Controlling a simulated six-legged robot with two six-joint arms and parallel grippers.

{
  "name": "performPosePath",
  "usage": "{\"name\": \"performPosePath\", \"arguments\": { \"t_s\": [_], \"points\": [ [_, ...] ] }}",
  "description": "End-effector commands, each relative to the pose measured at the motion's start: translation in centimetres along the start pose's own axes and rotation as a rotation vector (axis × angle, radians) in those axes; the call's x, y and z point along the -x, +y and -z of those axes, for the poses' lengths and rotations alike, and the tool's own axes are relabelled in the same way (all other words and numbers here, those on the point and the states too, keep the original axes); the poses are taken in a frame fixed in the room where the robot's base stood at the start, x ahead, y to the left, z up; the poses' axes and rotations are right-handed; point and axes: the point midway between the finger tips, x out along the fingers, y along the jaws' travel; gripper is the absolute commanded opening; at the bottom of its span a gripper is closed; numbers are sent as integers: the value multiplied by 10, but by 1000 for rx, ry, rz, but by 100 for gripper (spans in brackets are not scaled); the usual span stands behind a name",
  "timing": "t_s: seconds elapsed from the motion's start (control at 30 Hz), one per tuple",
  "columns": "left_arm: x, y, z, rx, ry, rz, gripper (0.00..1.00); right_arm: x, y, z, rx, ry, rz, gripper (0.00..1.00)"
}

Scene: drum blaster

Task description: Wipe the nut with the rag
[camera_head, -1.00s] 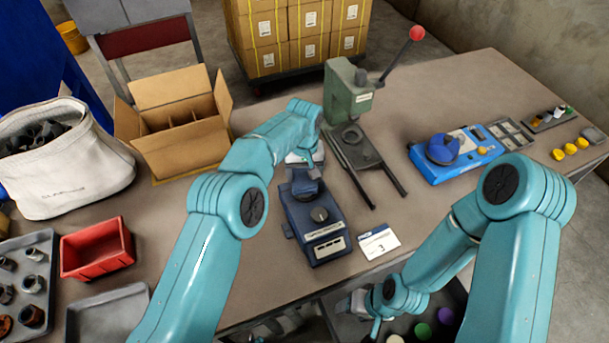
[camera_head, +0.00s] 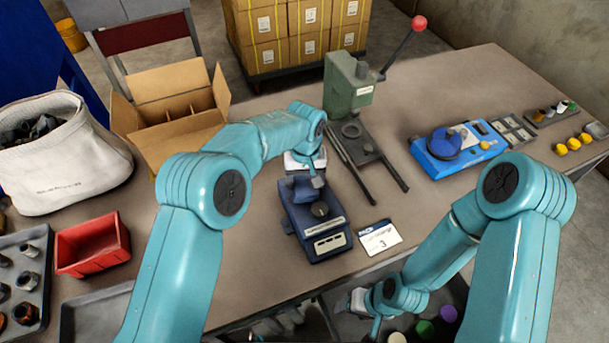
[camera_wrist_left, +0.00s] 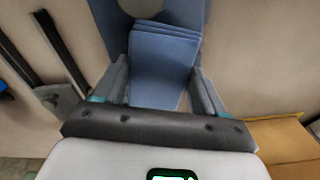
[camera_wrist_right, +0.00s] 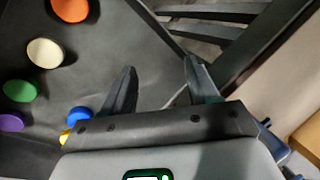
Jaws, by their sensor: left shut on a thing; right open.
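A folded blue rag (camera_wrist_left: 162,62) sits between the fingers of my left gripper (camera_wrist_left: 158,88) in the left wrist view. In the head view my left gripper (camera_head: 310,172) is shut on it, just above the back of a dark blue bench device (camera_head: 329,244). A small dark round piece (camera_head: 320,209) sits on that device; I cannot tell whether it is the nut. Several metal nuts and fittings stand in a grey tray (camera_head: 36,240) at the left. My right gripper (camera_wrist_right: 158,88) is open and empty above a dark bin.
A green press (camera_head: 348,92) stands behind the device. A blue gauge (camera_head: 470,165) is at the right. A red bin (camera_head: 92,246), an open carton (camera_head: 180,110) and a white sack (camera_head: 65,165) stand at the left. A card (camera_head: 379,238) lies beside the device.

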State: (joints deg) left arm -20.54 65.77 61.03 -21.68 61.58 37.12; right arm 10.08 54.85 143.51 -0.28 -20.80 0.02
Motion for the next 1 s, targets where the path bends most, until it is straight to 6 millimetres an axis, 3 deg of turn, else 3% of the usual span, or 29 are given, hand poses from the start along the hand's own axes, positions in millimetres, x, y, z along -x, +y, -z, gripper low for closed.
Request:
{"name": "performPosePath", "arguments": {
  "t_s": [0.37, 1.0],
  "points": [
    [0, 0, -2, -2, -9, 3, 47, 1, 0, 0, 0, 0, 0, 59],
    [-1, 0, 41, 0, -5, 1, 47, 19, -7, 0, 0, 0, 0, 59]
  ]
}}
